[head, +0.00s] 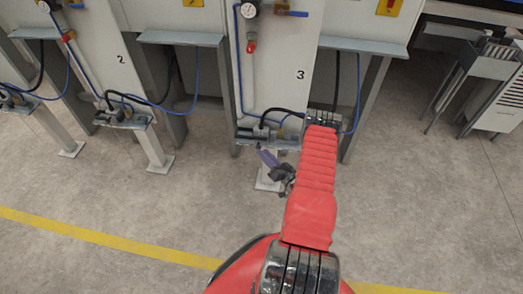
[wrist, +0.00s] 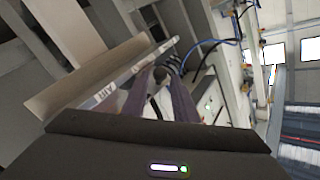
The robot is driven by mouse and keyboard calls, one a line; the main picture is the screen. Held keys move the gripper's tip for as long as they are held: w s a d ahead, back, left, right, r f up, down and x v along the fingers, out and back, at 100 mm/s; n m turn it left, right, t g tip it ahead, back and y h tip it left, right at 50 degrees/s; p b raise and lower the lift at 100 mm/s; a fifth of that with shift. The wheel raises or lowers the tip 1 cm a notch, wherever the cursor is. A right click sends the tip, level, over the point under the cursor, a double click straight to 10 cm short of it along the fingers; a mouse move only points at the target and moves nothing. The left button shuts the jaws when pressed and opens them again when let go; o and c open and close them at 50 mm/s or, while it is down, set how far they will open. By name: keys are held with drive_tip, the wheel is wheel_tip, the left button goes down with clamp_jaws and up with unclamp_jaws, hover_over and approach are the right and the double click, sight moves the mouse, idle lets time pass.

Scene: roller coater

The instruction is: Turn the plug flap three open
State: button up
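The number 3 panel (head: 300,75) stands upright right of centre in the head view. A small plug bracket (head: 262,134) with a black and a blue cable sits at its lower edge. A beige plate with a lettered grey edge (wrist: 90,75) lies beside and beyond the left finger. I cannot clearly pick out flap three or tell whether anything touches it.
The number 2 panel (head: 121,60) with a similar plug bracket (head: 125,118) stands to the left. Metal legs and shelves flank the panels. A grey machine (head: 495,85) stands at the right. The floor (head: 110,215) in front is clear, crossed by a yellow line (head: 110,238).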

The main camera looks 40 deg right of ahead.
drive_tip(key=w, duration=0.3)
drive_tip(key=shift+w+d, duration=0.2)
drive_tip(key=shift+c, duration=0.4)
clamp_jaws()
